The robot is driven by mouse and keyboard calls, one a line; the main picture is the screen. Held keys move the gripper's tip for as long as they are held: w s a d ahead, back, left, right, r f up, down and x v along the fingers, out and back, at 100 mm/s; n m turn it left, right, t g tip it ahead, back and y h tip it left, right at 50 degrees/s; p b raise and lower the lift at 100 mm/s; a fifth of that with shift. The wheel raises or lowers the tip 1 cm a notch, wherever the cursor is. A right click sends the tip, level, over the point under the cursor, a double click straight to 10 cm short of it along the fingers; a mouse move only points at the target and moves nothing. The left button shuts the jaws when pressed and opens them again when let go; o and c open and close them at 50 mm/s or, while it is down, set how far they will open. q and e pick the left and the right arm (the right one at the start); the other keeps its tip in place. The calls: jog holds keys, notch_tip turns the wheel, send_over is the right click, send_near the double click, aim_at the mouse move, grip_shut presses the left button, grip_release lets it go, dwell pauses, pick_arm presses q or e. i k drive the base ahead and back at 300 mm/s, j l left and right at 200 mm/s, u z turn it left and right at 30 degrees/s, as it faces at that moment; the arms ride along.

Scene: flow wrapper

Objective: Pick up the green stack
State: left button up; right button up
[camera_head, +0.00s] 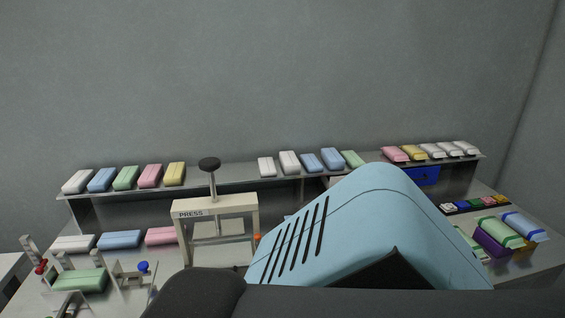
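Several green stacks are in the head view, and I cannot tell which one the task names. One green stack (80,281) lies at the lower left among posts and clamps with red and blue knobs. A green stack (125,177) stands on the upper left shelf between a blue and a pink one. Another green stack (352,159) is at the right end of the middle shelf group, its lower part hidden. A wrapped green stack (501,232) lies at the right. Neither gripper can be made out.
A press frame (216,206) with a black knob stands left of centre. Blue (119,240), white (73,243) and pink stacks lie left of it. A purple pack (491,242) and a blue pack (524,226) lie at the right. The lower middle view is blocked.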

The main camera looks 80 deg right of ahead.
aim_at(351, 157)
jog(key=z, duration=2.65)
